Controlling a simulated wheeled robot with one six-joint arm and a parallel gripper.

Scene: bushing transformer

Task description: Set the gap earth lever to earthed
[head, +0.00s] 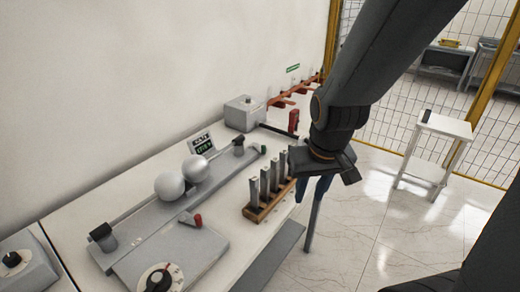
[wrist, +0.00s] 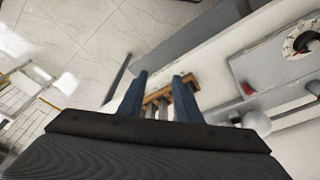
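A small red lever (head: 197,220) sits on the grey box beside the sphere gap, and it also shows in the wrist view (wrist: 247,89). Two white spheres (head: 170,186) face each other on the grey gap base behind it. My gripper (head: 311,190) hangs off the table's right edge, beside the wooden rack and well to the right of the lever. In the wrist view its two blue fingers (wrist: 162,77) stand apart with the rack seen beyond the space between them. I see nothing held. Any earthed marking is too small to read.
A wooden rack (head: 257,213) of upright grey bars stands at the table's right edge. A black dial (head: 158,280) is at the front. A display (head: 202,143), a grey box (head: 245,113) and a red handle (head: 293,120) are farther back. A white stool (head: 438,132) stands on open floor.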

